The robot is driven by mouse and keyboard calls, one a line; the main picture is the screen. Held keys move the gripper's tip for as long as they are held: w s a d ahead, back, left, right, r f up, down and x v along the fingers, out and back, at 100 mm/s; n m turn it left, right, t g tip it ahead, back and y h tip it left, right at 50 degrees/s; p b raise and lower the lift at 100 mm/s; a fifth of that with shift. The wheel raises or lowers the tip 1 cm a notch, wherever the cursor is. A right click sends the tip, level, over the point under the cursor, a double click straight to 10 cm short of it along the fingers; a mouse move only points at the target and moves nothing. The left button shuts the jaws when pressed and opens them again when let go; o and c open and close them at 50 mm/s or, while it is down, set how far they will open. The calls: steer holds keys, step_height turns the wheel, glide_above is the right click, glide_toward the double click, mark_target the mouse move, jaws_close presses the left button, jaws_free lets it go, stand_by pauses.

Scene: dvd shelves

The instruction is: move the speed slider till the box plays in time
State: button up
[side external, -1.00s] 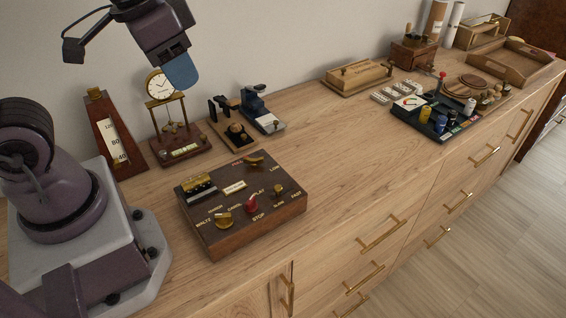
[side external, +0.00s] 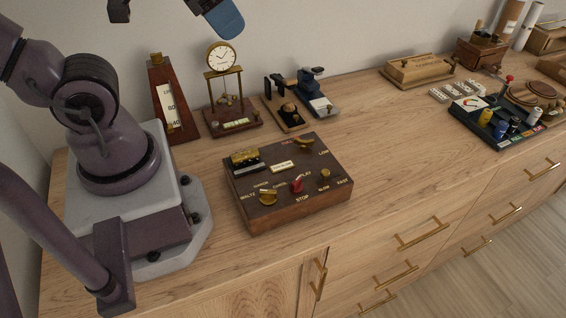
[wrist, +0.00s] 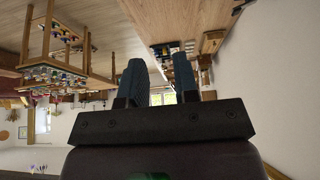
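The music box (side external: 290,215) is a dark wooden control box on the counter. The speed slider, a small brass knob (side external: 325,174), sits at its front right between the SLOW and FAST labels. A red PLAY/STOP lever (side external: 297,185) is left of it, then a brass dial (side external: 268,197) with WALTZ and other labels. A brass pointer (side external: 303,144) and a brass mechanism (side external: 245,157) are at the back. My gripper is high above the counter, beyond the box, touching nothing; one blue fingertip shows at the top edge. In the wrist view my gripper (wrist: 160,76) has its fingers apart and empty.
Behind the box stand a metronome (side external: 172,105), a pendulum clock (side external: 222,57) and two small devices (side external: 287,112) (side external: 318,98). A wooden block-like case (side external: 418,70) and a dark tray (side external: 495,122) are farther right. The counter right of the box is clear.

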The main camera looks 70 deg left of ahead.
steer(key=shift+o, duration=0.4)
steer(key=shift+o, duration=1)
steer(key=shift+f, duration=0.1)
steer(key=n+g+h, duration=0.4)
steer(key=n+g, duration=0.3)
steer(key=n, duration=0.6)
glide_toward(326, 171)
steer(key=shift+n, duration=0.3)
steer(key=x, duration=0.8)
steer(key=shift+d+f, duration=0.1)
steer(key=shift+f, duration=0.15)
jaws_close()
